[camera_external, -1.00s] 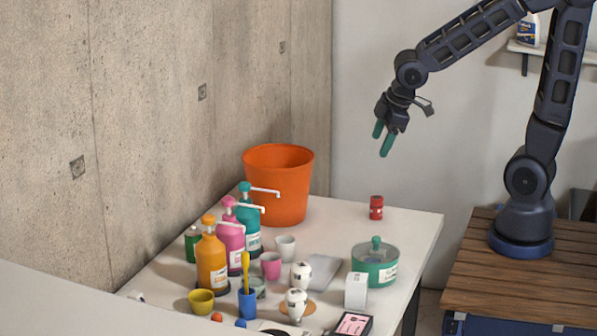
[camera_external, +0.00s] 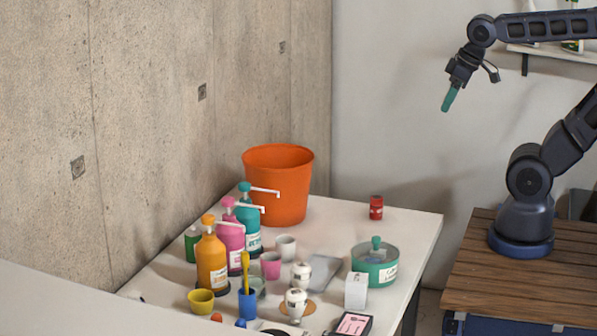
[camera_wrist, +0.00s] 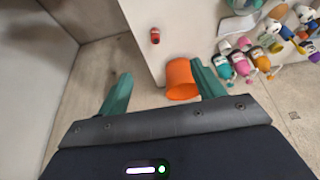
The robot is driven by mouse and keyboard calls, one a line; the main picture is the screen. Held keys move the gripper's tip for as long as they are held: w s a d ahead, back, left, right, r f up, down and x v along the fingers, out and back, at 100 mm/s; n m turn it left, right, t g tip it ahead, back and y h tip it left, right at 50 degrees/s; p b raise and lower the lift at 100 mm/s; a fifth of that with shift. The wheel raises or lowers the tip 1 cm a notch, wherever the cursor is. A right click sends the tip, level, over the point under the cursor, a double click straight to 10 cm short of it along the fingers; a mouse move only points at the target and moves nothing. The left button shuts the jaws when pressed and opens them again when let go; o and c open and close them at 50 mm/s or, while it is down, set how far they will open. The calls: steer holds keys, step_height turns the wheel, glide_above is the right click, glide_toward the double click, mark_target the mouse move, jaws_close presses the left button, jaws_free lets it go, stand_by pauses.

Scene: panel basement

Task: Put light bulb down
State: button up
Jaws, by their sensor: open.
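My gripper (camera_external: 449,99) is raised high above the back right of the table, with its green fingers pointing down. In the wrist view its fingers (camera_wrist: 158,78) are spread wide with nothing between them.
The white table (camera_external: 335,218) holds an orange bucket (camera_external: 279,184), a red can (camera_external: 376,207), a green pot (camera_external: 375,266), a white box (camera_external: 355,291) and pump bottles (camera_external: 212,262). Cups crowd its front. The back right is mostly clear. A wall shelf (camera_external: 555,52) is right of my gripper.

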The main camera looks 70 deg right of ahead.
stand_by(0.3)
steer(key=m+t+y, duration=0.1)
steer(key=t+y, duration=0.1)
steer(key=t, duration=0.2)
glide_above(306, 266)
steer(key=s+d, duration=0.2)
steer(key=s, duration=0.1)
step_height(306, 266, down, 18)
step_height(306, 266, down, 6)
steer(key=s+a+h, duration=0.2)
steer(key=s, duration=0.1)
steer(key=x, duration=0.5)
steer(key=shift+w+d+r, duration=0.2)
steer(key=shift+r, duration=0.05)
steer(key=shift+x, duration=2.65)
steer(key=shift+s+a, duration=0.1)
steer(key=c, duration=1.2)
